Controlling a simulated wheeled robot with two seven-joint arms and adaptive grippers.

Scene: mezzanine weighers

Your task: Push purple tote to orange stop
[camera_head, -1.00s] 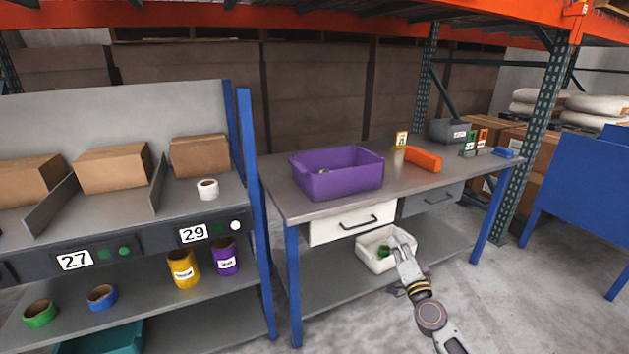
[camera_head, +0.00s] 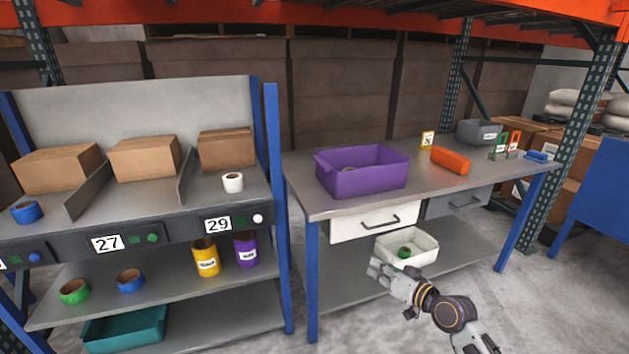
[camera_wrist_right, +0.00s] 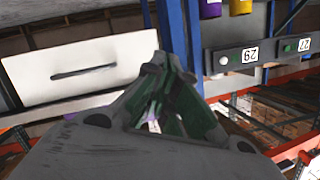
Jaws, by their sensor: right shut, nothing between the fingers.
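The purple tote (camera_head: 362,181) stands upright on the left part of the grey workbench top (camera_head: 330,207), with a small item inside that I cannot make out. The orange stop (camera_head: 450,160) lies on the same top, to the right of the tote and apart from it. My right gripper (camera_head: 374,266) is below the bench top, in front of the lower shelf, touching neither. In the right wrist view my right gripper (camera_wrist_right: 158,62) is shut and empty, with the white drawer behind it. My left gripper is not in view.
A white drawer (camera_head: 350,226) and a white bin (camera_head: 425,246) with a green roll are under the top. Bench top between tote and stop is clear.

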